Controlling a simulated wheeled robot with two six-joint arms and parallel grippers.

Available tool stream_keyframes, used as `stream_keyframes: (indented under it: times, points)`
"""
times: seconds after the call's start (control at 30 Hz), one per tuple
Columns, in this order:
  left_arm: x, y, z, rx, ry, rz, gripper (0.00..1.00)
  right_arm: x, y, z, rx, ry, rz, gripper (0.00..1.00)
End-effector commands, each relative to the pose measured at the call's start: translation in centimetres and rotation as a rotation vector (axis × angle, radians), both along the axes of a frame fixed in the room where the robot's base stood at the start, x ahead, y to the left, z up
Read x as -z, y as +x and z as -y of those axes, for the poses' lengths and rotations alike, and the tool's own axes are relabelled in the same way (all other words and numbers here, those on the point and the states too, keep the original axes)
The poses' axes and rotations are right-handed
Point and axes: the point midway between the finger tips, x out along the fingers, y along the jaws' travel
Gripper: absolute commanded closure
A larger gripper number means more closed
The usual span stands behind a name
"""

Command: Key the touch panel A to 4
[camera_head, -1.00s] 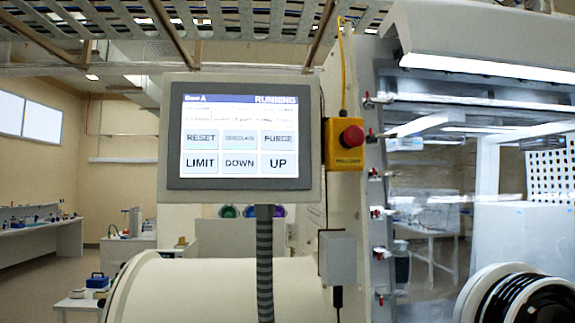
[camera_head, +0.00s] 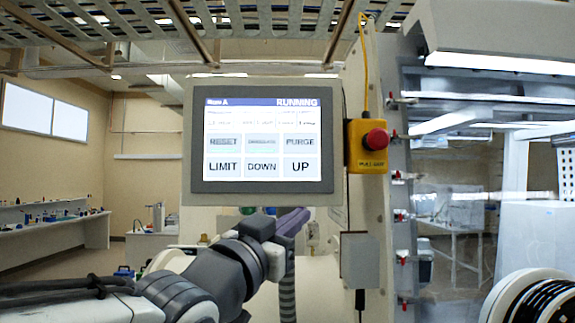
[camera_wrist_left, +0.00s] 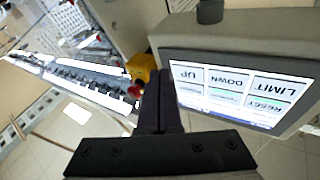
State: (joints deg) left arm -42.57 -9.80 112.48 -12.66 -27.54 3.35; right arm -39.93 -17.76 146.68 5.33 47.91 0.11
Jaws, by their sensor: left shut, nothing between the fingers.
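Touch panel A (camera_head: 262,140) hangs on a grey stalk in the middle of the head view. Its screen reads RUNNING at the top, with LIMIT, DOWN and UP in the bottom row. RESET and PURGE show in the row above, with a hard-to-read key between them. My left gripper (camera_head: 297,218) is shut and empty, just below the panel's lower right edge. In the left wrist view, the shut fingers (camera_wrist_left: 159,95) lie beside the panel's screen (camera_wrist_left: 235,88), near the UP key. I cannot tell any contact. My right gripper is not in view.
A yellow box with a red emergency button (camera_head: 374,140) is mounted just right of the panel. A grey box (camera_head: 360,260) sits below it. Glovebox glass and a black-ringed port (camera_head: 535,300) are at the right. Benches (camera_head: 50,238) stand far left.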

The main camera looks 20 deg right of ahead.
Motion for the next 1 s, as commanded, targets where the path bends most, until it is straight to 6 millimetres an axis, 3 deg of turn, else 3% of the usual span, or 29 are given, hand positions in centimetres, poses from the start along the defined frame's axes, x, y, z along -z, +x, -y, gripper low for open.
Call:
stream_keyframes:
  times: [0.03,0.1,0.27,0.73,1.0]
  points:
    - [-2.2,-0.5,0.2,0.017,-0.042,0.055,1.00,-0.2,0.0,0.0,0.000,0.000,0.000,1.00]
    - [-4.5,-1.1,0.3,0.036,-0.089,0.120,1.00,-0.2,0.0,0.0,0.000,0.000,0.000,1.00]
    - [-7.2,-2.1,0.3,0.062,-0.148,0.197,1.00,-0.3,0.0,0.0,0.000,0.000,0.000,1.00]
    - [-7.6,-1.9,0.4,0.063,-0.154,0.205,1.00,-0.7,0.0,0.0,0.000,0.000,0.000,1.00]
    - [-7.8,1.3,1.3,0.062,-0.151,0.203,1.00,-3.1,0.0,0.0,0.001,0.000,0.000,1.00]
